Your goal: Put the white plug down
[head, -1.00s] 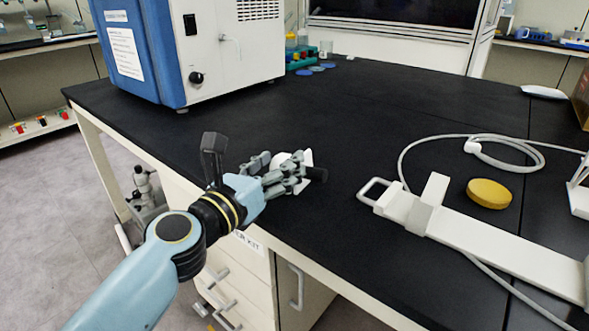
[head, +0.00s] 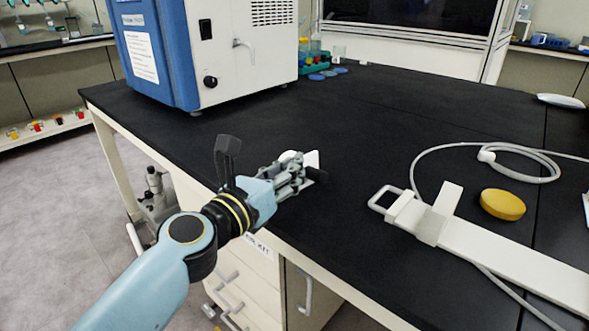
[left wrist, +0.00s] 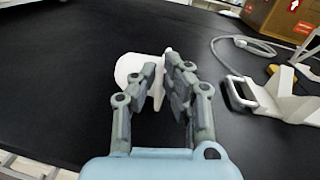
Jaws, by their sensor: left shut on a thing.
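The white plug (left wrist: 130,68) is between the fingers of my left gripper (left wrist: 160,75), which is shut on it. In the head view, my left gripper (head: 303,177) is over the front left part of the black bench top, and only small white parts of the plug (head: 290,156) show behind the fingers. I cannot tell whether the plug touches the bench. My right gripper is not in view.
The black bench top (head: 370,120) is clear around the gripper. A blue and white machine (head: 240,60) stands behind it. To the right are a white handled holder (head: 440,215), a yellow disc (head: 502,204) and a looped pale cable (head: 540,160).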

